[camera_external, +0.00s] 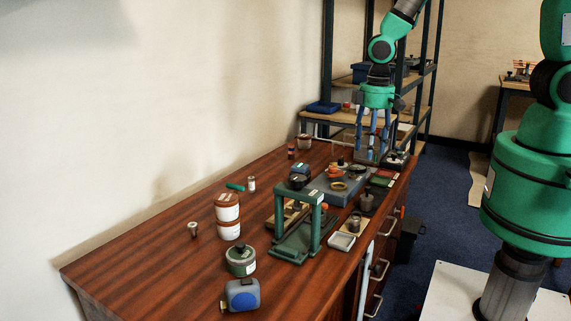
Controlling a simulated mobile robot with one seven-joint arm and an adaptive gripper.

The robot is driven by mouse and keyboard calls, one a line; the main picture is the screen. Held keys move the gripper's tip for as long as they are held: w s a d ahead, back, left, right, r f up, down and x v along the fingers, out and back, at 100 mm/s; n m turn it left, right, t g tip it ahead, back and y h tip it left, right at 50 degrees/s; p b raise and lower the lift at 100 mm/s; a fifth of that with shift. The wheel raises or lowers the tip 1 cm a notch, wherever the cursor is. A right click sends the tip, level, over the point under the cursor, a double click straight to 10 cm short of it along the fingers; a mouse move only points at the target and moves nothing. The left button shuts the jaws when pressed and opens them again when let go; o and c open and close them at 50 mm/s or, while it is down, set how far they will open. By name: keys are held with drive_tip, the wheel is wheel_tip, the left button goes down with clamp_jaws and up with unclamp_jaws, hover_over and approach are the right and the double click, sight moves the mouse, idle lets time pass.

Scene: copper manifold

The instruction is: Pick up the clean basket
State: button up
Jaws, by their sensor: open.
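My gripper (371,154) points down over the far end of the wooden bench (160,265), with its long bluish fingers apart. It is close to small parts near the bench's far right edge. I cannot pick out a clean basket for certain; it may be among the small items under or behind my fingers, which are too small and partly hidden to tell. I see nothing clearly held between the fingers.
A green press-like frame (297,228) stands mid-bench beside a blue-grey plate (342,186). A shelf rack (327,60) stands behind. The left bench surface is mostly clear.

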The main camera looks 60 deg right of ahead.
sight(367, 187)
drive_tip(key=shift+s+a+f, duration=0.15)
drive_tip(key=shift+a+f, duration=0.1)
drive_tip(key=shift+f, duration=0.65)
drive_tip(key=shift+s+a+f, duration=0.1)
drive_tip(key=shift+a+f, duration=0.1)
drive_tip(key=shift+f, duration=0.7)
drive_tip(key=shift+f+b, duration=0.9)
drive_tip(key=shift+f, duration=3.4)
drive_tip(key=shift+d+f+b, duration=0.1)
drive_tip(key=shift+f+b, duration=0.75)
drive_tip(key=shift+f, duration=1.75)
drive_tip(key=c, duration=1.3)
